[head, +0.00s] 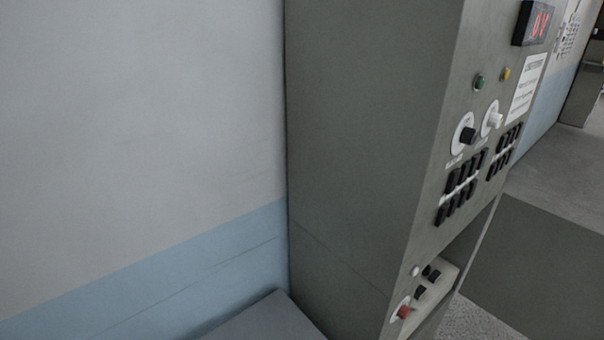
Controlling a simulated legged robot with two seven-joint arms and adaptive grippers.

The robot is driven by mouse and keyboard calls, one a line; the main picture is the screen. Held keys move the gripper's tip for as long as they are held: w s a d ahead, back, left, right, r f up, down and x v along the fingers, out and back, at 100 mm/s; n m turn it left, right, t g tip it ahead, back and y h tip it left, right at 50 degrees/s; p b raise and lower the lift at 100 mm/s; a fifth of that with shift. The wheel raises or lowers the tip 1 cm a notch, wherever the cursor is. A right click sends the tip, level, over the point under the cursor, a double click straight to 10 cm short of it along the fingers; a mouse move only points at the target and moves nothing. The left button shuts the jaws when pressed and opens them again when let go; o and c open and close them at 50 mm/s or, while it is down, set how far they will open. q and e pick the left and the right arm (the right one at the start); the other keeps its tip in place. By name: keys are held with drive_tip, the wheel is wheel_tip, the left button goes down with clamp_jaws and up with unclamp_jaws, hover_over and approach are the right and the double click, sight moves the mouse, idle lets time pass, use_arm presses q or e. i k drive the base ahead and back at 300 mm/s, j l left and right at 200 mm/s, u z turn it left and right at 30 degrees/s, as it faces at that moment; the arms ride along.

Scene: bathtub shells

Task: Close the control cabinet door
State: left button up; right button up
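The control cabinet (365,140) is a tall grey-green box standing against the wall, with its plain side facing me. Its front panel (480,120) is seen at a steep angle on the right. It carries a red digital display (537,22), dial knobs (467,136), black switches (461,186) and a red button (404,312) low down. A flat dark green-grey panel (545,265) with a pale left edge is at the lower right. It looks like the cabinet door standing open, but I cannot be sure. Neither gripper is in view.
A white and light blue wall (140,130) fills the left. A grey flat surface (265,320) juts in at the bottom, beside the cabinet. Open grey floor (555,165) lies beyond at the right, with a dark object (583,95) at the far edge.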

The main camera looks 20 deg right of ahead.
sight(539, 271)
drive_tip(key=k+l, duration=0.1)
drive_tip(key=l, duration=0.3)
drive_tip(key=k+l+u, duration=0.1)
drive_tip(key=l, duration=0.3)
drive_tip(key=k+l, duration=0.15)
drive_tip(key=l, duration=0.25)
drive_tip(key=k+l, duration=0.15)
drive_tip(key=l, duration=0.25)
drive_tip(key=l+u, duration=0.1)
drive_tip(key=l, duration=0.35)
drive_tip(key=k+l, duration=0.15)
drive_tip(key=l, duration=0.3)
drive_tip(key=k+l+u, duration=0.15)
drive_tip(key=l, duration=0.7)
drive_tip(key=k+l+u, duration=0.15)
drive_tip(key=l, duration=0.25)
drive_tip(key=k+l+u, duration=0.1)
drive_tip(key=l, duration=0.35)
drive_tip(key=k+l, duration=0.2)
drive_tip(key=l, duration=0.2)
drive_tip(key=k+l+u, duration=0.15)
drive_tip(key=l, duration=0.25)
